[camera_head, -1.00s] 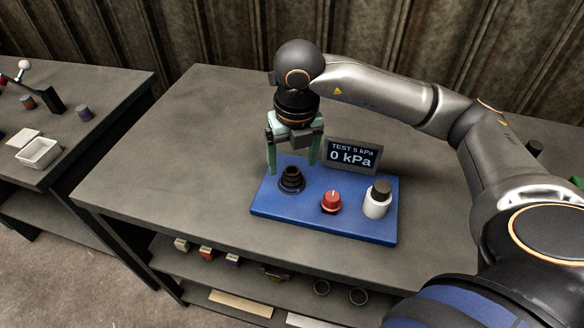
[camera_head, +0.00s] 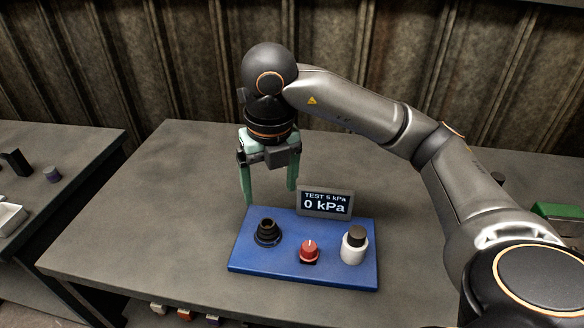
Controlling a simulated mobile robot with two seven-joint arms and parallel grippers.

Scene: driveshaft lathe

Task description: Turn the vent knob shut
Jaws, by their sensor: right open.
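The red vent knob (camera_head: 309,251) stands on the blue panel (camera_head: 300,280) on the table, its pale pointer mark facing roughly away from me. A black ribbed fitting (camera_head: 267,233) is left of it, and a white bottle with a dark cap (camera_head: 353,245) is right of it. My right gripper (camera_head: 270,194) is open and empty, pointing down above the back left of the panel, behind the fitting and apart from the knob. My left gripper is not in view.
The grey table (camera_head: 150,220) is clear left of the panel. A green object (camera_head: 560,211) lies at the far right. A corrugated wall stands behind.

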